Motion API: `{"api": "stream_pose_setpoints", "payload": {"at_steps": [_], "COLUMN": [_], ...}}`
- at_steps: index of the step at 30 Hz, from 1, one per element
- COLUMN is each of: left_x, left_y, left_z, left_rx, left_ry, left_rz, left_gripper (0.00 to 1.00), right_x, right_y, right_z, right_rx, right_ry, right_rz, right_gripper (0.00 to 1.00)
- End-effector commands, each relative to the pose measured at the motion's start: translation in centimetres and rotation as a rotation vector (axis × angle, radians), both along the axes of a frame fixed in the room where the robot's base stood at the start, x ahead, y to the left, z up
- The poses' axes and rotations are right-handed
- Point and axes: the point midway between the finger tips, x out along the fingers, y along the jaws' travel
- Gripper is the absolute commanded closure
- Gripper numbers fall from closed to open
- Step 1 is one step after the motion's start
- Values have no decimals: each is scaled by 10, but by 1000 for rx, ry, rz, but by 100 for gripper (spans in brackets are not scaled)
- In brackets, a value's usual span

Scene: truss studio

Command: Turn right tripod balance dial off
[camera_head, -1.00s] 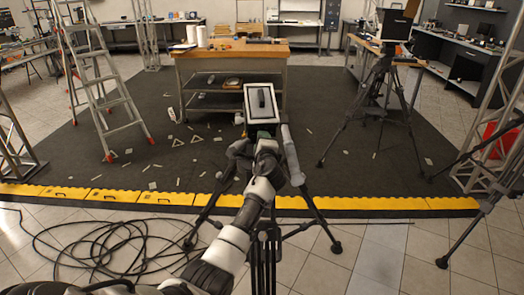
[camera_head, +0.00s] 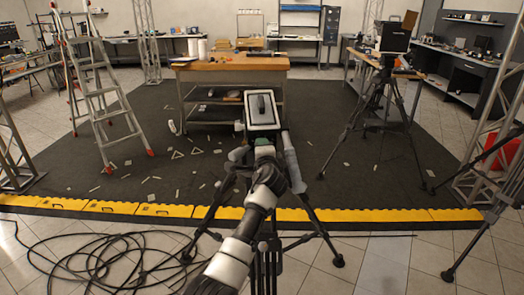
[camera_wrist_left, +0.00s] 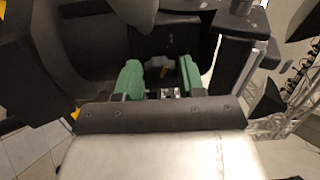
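A black tripod (camera_head: 312,224) stands close in front, topped by a white-rimmed dark panel (camera_head: 262,111). My left arm reaches up to its head from below. My left gripper (camera_wrist_left: 160,80) shows in the wrist view with two green fingers apart, close to the dark tripod head (camera_wrist_left: 178,33). In the head view my arm hides the gripping spot. My right gripper is not in view.
Another tripod (camera_head: 391,110) carrying a dark camera (camera_head: 396,36) stands at the right. A wooden-topped workbench (camera_head: 230,64) is behind the near tripod, and a ladder (camera_head: 103,95) stands at the left. Black cable (camera_head: 95,262) lies coiled on the tiles before the yellow mat edge (camera_head: 130,209).

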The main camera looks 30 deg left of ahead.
Motion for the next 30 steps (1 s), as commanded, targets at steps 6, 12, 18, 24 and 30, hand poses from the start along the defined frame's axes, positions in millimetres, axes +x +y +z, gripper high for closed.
{"api": "stream_pose_setpoints", "payload": {"at_steps": [6,12,18,24,30], "left_x": [0,-2,-20,-49,-72], "left_y": [0,-2,-18,-43,-63], "left_z": [0,-1,-2,-3,-2], "left_rx": [-1,1,1,0,-1], "left_ry": [1,1,1,0,0], "left_rz": [0,-1,-2,-2,-1], "left_gripper": [50,50,50,50,50], "right_x": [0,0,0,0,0], "right_y": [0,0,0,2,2], "right_z": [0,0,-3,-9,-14], "right_rx": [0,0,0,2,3], "right_ry": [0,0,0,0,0], "right_rz": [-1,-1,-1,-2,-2], "right_gripper": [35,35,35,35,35]}}
